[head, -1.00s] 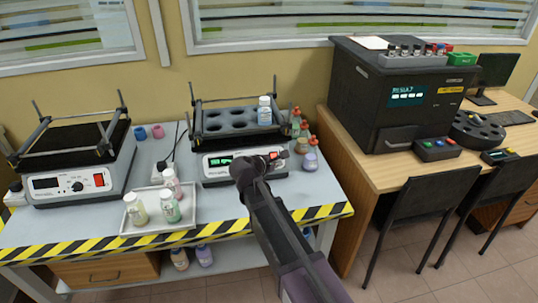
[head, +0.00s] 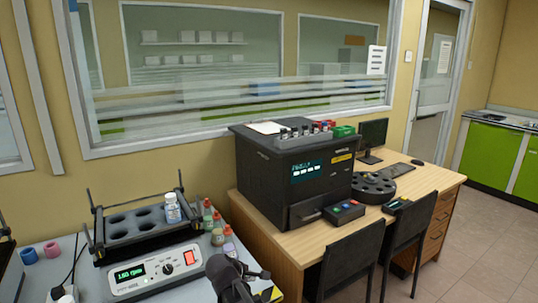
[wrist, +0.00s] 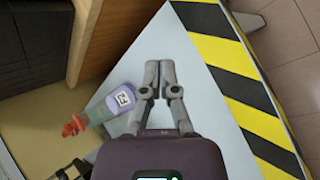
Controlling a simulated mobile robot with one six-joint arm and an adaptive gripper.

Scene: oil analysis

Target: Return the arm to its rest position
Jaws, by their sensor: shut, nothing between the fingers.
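My gripper (wrist: 159,78) is shut and empty in the wrist view, with its fingers together over the pale bench top near the striped edge. In the head view my arm shows at the bottom, and the fingertips cannot be made out clearly there. A bottle with a red cap and a purplish body (wrist: 118,103) is left of my fingers in the wrist view, apart from them. A shaker (head: 155,270) with a lit display stands on the bench, and a bottle (head: 173,208) sits in its rack.
Several red-capped bottles (head: 217,228) stand right of the shaker. A black analyser (head: 290,180) stands on the wooden desk (head: 268,235), with a round carousel (head: 372,186) beside it. Two dark chairs (head: 345,260) stand in front. The floor (head: 485,235) at the right is clear.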

